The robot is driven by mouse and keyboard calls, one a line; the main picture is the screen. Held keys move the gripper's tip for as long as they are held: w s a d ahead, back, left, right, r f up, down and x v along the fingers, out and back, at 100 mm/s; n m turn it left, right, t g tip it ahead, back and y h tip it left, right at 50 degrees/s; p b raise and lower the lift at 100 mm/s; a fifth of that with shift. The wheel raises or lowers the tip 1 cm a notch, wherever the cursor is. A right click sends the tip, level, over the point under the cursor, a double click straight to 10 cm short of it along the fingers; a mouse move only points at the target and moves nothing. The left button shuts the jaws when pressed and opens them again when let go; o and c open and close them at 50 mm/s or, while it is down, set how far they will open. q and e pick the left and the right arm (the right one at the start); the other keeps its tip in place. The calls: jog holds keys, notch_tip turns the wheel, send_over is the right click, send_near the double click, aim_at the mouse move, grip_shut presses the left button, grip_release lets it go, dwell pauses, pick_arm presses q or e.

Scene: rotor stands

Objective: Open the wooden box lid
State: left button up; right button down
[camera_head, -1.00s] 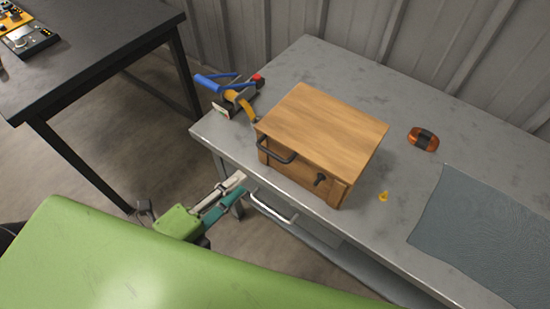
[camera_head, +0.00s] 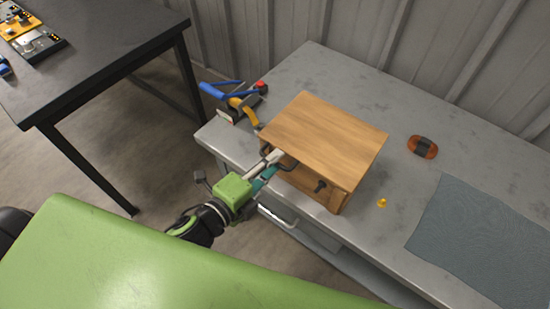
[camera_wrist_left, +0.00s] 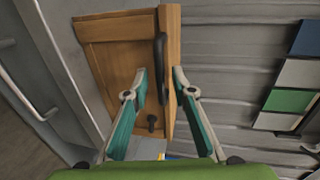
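The wooden box (camera_head: 318,184) stands on the grey workbench with its wooden lid (camera_head: 325,132) down. A black bar handle (camera_head: 283,160) is on the lid's front edge, and a dark knob or latch (camera_head: 320,186) sits on the box front. My left gripper (camera_head: 271,162) is at the handle. In the left wrist view, my left gripper (camera_wrist_left: 160,75) is open, with the handle (camera_wrist_left: 161,60) between its two fingers. The lid edge (camera_wrist_left: 172,28) and the knob (camera_wrist_left: 152,122) also show there. I cannot tell whether the fingers touch the handle. My right gripper is not in view.
The workbench (camera_head: 400,180) has a drawer handle (camera_head: 277,216) below the box. Blue-handled tools (camera_head: 222,92) and a yellow-handled tool (camera_head: 244,108) lie left of the box. An orange-and-black item (camera_head: 422,147), a small yellow piece (camera_head: 382,203) and a grey mat (camera_head: 480,235) lie right.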

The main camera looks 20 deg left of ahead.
pick_arm(q)
jog(key=shift+w+d+f, duration=0.1)
jog(key=shift+w+d, duration=0.1)
jog(key=shift+w, duration=0.3)
grip_shut()
